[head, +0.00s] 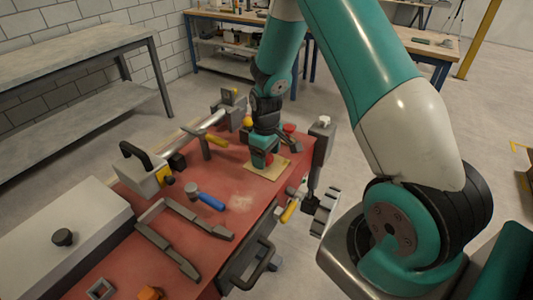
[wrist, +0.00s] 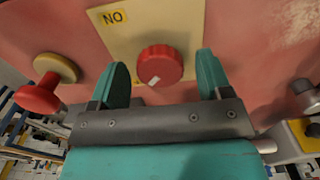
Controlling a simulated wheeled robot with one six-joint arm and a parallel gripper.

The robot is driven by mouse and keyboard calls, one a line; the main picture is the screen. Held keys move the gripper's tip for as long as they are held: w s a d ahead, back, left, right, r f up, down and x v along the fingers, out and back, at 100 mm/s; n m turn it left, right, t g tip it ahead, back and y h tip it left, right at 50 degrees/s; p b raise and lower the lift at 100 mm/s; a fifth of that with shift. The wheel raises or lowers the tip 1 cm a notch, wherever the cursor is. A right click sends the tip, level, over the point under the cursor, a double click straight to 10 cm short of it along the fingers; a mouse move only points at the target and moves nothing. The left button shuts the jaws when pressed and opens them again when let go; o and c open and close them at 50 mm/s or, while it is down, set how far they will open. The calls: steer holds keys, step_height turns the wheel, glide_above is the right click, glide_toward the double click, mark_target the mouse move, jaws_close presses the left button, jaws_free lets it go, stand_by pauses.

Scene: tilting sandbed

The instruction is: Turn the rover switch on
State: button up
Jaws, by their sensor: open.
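The rover switch is a round red knob (wrist: 160,66) with a short white mark near its lower edge. It sits on a cream plate (wrist: 190,20) whose label (wrist: 113,17) reads "NO" in the wrist view, at the plate's upper left. The white mark lies on the side away from the label. My gripper (wrist: 162,64) is open, with one teal finger on each side of the knob. I cannot tell whether the fingers touch it. In the head view my gripper (head: 262,160) is low over the cream plate (head: 280,169) and largely hides the knob.
A red mushroom button (wrist: 38,96) stands left in the wrist view. The red worktop (head: 240,198) holds a blue-handled tool (head: 208,200), a grey bracket (head: 175,250) and a yellow-handled lever (head: 213,138). A yellow-handled part (head: 289,211) hangs at its right edge.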

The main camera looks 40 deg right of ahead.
steer(key=shift+c, duration=0.3)
steer(key=c, duration=0.9)
steer(key=shift+m, duration=0.3)
steer(key=m, duration=0.3)
steer(key=shift+m, duration=0.3)
steer(key=m, duration=0.4)
steer(key=shift+m, duration=0.3)
steer(key=m, duration=0.9)
steer(key=shift+r, duration=0.1)
